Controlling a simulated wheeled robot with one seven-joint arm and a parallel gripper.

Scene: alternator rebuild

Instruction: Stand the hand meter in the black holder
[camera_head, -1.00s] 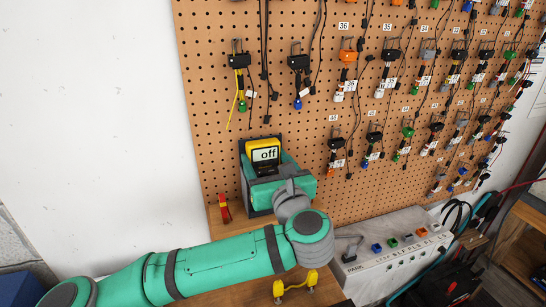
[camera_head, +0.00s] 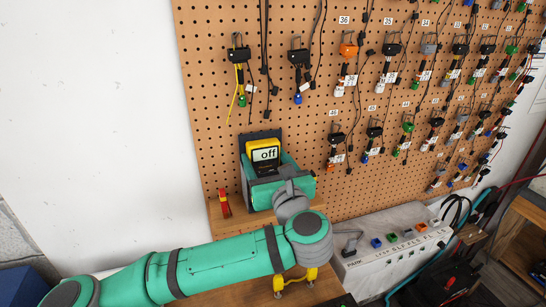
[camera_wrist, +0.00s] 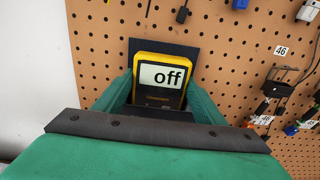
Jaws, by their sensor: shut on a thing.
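The hand meter (camera_head: 264,154) is yellow with a dark lower face, and its screen reads "off". It stands close to upright in front of the pegboard. It also shows in the wrist view (camera_wrist: 161,76), between the green fingers of my gripper (camera_wrist: 158,97). My gripper (camera_head: 268,170) is shut on the meter. The black holder (camera_head: 249,141) shows as a dark back plate behind the meter, and its top edge also shows in the wrist view (camera_wrist: 165,45). The meter's lower end is hidden by my gripper, so I cannot tell whether it touches the holder's floor.
A red item (camera_head: 224,204) stands on the wooden bench left of the holder. A grey test box (camera_head: 385,250) is at the right. Cables and connectors hang on the pegboard (camera_head: 215,105).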

